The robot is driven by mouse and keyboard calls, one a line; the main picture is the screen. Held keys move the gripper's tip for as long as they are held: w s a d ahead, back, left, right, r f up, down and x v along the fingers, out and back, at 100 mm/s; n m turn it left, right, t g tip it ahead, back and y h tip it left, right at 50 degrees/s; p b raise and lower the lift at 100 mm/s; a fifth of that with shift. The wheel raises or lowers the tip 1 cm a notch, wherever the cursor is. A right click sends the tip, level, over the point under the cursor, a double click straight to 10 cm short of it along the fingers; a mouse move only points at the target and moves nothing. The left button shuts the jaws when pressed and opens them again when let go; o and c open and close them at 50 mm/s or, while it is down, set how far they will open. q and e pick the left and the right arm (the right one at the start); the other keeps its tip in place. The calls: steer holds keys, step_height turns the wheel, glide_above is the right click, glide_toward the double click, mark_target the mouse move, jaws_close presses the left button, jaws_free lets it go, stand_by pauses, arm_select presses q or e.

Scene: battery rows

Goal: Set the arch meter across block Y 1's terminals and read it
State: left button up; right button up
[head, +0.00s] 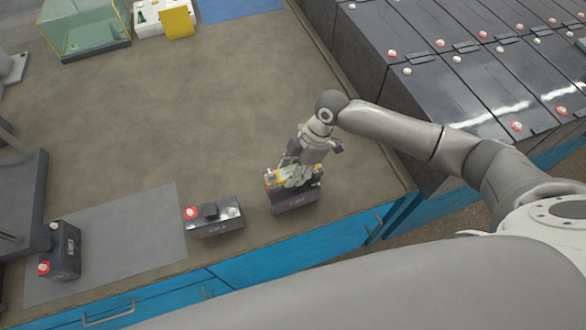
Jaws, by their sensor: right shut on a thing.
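My right gripper (297,172) points down at the bench's front right and is shut on a yellow piece, which looks like the arch meter (281,174). The gripper hides much of it. The meter is at the top of a dark battery block (295,201); I cannot tell whether it touches both terminals. A red terminal cap shows at that block's left end. A second block (217,227), with a red cap and a black part on top, stands to the left. The block labels are too small to read, so I cannot tell which is Y 1. The meter's reading is not visible. My left gripper is out of view.
A third block (67,255) stands at the left on a grey mat (120,240). A clear box (85,28), a white tray (150,22) and a yellow card (177,22) are at the back. Rows of dark batteries (440,90) stand beyond the bench's right edge. The bench (200,110) middle is clear.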

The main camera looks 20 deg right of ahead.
steer(key=shift+f+b, duration=0.75)
steer(key=shift+f, duration=0.45)
steer(key=o, duration=1.3)
steer(key=v, duration=1.2)
